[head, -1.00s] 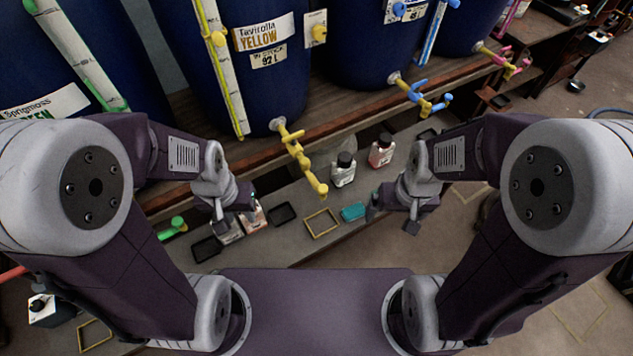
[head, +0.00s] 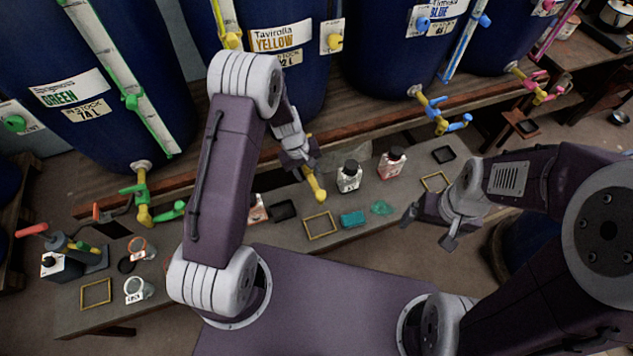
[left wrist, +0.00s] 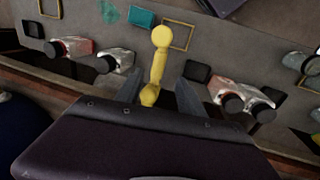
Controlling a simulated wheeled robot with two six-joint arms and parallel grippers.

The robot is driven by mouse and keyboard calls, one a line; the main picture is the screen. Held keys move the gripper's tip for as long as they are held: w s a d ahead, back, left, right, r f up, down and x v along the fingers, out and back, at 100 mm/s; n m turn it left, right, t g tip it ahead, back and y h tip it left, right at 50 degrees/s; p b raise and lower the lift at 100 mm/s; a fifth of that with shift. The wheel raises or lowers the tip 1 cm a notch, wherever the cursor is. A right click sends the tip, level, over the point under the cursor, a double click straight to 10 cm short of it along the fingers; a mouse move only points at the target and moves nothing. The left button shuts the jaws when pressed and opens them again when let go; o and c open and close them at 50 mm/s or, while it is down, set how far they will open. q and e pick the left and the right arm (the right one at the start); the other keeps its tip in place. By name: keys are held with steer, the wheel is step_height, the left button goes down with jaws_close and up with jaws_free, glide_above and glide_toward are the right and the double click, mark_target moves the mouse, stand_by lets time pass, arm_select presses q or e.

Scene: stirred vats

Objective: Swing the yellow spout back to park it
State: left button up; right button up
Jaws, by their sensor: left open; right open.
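The yellow spout (head: 316,184) hangs below the yellow vat and points toward me over the lower bench. In the left wrist view the yellow spout (left wrist: 157,62) runs out from between my fingers, its round knob end beyond them. My left gripper (head: 304,163) is at the spout in the head view and covers its upper part. In the left wrist view the left gripper (left wrist: 159,92) is open, one finger on each side of the spout; I cannot tell whether either touches. My right gripper (head: 430,226) is open and empty over the bench's right end.
The blue spout (head: 440,118) is to the right and the green spout (head: 141,195) to the left. On the lower bench are a white bottle (head: 349,178), a pink bottle (head: 391,163), a yellow frame (head: 320,225) and a teal sponge (head: 352,219). The yellow vat (head: 306,90) stands behind.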

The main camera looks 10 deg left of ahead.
mark_target(314, 185)
arm_select(q)
steer(key=b+x, duration=0.1)
steer(key=x, duration=0.8)
jaws_close()
stand_by(1.1)
